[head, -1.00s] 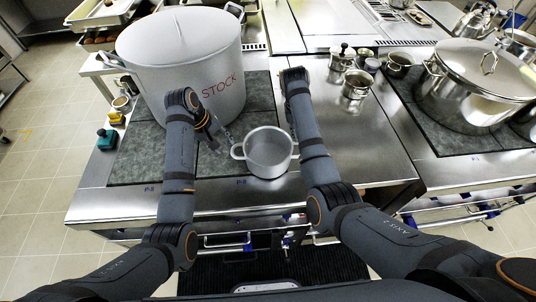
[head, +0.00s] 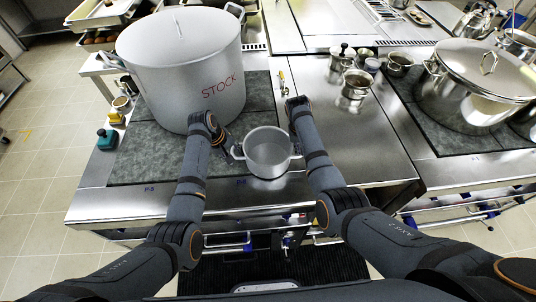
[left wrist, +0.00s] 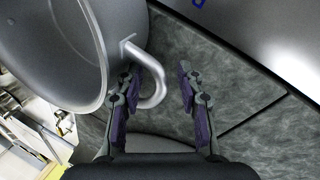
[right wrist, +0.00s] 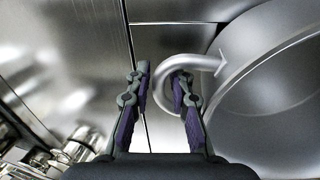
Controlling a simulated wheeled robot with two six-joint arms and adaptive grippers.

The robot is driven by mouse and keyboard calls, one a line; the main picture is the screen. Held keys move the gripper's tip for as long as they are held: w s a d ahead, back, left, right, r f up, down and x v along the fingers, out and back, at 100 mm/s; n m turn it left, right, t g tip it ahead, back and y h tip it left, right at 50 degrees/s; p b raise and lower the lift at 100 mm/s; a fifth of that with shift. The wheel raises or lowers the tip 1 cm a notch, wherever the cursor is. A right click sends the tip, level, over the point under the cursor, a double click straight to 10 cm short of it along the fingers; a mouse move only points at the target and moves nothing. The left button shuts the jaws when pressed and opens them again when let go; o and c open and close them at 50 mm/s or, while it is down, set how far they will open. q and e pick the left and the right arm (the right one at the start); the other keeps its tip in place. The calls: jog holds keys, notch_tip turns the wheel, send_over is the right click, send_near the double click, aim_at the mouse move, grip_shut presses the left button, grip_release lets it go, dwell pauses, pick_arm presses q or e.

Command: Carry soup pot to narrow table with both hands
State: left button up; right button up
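A grey open soup pot (head: 268,160) with two side handles stands on the stove top; it also shows in the left wrist view (left wrist: 62,50) and the right wrist view (right wrist: 280,80). My left gripper (head: 232,148) is at the pot's left handle. In the left wrist view my open fingers (left wrist: 157,90) have that handle (left wrist: 153,95) between them. My right gripper (right wrist: 159,90) is open at the right handle (right wrist: 190,62), whose bent end lies between its fingers, nearer the right one. In the head view the right fingers are mostly hidden by my arm.
A large stockpot (head: 180,75) marked STOCK stands close behind my left arm. Small steel pots (head: 356,85) stand at the back right, and a large lidded pot (head: 470,85) stands at the far right. Bare steel counter (head: 360,140) lies right of my right arm.

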pick_arm(q)
jog(key=shift+c, duration=1.2)
pick_arm(e)
jog(key=shift+c, duration=1.2)
pick_arm(q)
grip_shut()
pick_arm(e)
grip_shut()
pick_arm(q)
jog(key=shift+r, duration=0.1)
pick_arm(e)
jog(key=shift+r, duration=0.15)
